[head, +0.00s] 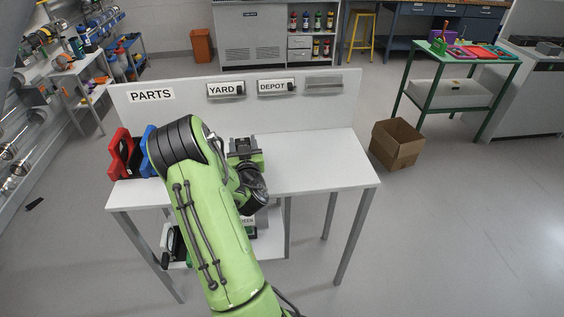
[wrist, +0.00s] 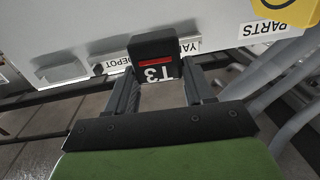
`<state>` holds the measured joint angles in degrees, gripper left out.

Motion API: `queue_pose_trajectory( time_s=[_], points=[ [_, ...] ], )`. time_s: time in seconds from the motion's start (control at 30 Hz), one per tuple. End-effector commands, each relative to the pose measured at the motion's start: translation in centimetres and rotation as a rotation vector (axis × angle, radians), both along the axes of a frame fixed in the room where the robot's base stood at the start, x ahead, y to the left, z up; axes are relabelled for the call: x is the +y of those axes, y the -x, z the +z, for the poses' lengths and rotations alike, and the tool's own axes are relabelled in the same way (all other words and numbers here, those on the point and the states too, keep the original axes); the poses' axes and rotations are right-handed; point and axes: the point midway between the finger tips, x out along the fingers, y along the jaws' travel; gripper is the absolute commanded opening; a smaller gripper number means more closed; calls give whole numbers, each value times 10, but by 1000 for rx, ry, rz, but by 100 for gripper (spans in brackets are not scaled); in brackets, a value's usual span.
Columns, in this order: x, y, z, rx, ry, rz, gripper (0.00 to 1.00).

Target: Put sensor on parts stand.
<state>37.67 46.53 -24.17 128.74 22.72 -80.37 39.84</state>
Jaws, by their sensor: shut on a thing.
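The white stand marked PARTS (head: 315,165) has an upright back panel with signs reading YARD and DEPOT. In the wrist view, my gripper (wrist: 158,82) is shut on a dark block, seemingly the sensor (wrist: 155,45), with a red stripe and a white T3 label. The block sits between the fingertips and overlaps the panel's YARD and DEPOT labels in that view. In the head view, my gripper (head: 245,147) is over the back middle of the stand's top, in front of the panel. I cannot tell whether the block touches the stand.
Red (head: 122,155) and blue (head: 150,150) holders stand at the top's left end. The top's right half is bare. A lower shelf holds dark items, partly hidden by my arm. A cardboard box (head: 396,145) lies on the floor to the right, near a green table (head: 455,90).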

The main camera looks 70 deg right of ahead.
Motion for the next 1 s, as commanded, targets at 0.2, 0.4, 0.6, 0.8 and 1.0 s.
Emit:
queue_pose_trajectory(
  time_s=[0.2,0.4,0.6,0.8,1.0],
  points=[
    [-22,33,-10,-3,10,-75,22],
    [-22,33,-43,-5,9,-75,22],
    [-21,33,-75,-4,9,-74,22],
    [-21,33,-101,-5,9,-74,22],
    [-21,33,-107,-4,10,-74,22]
  ],
)
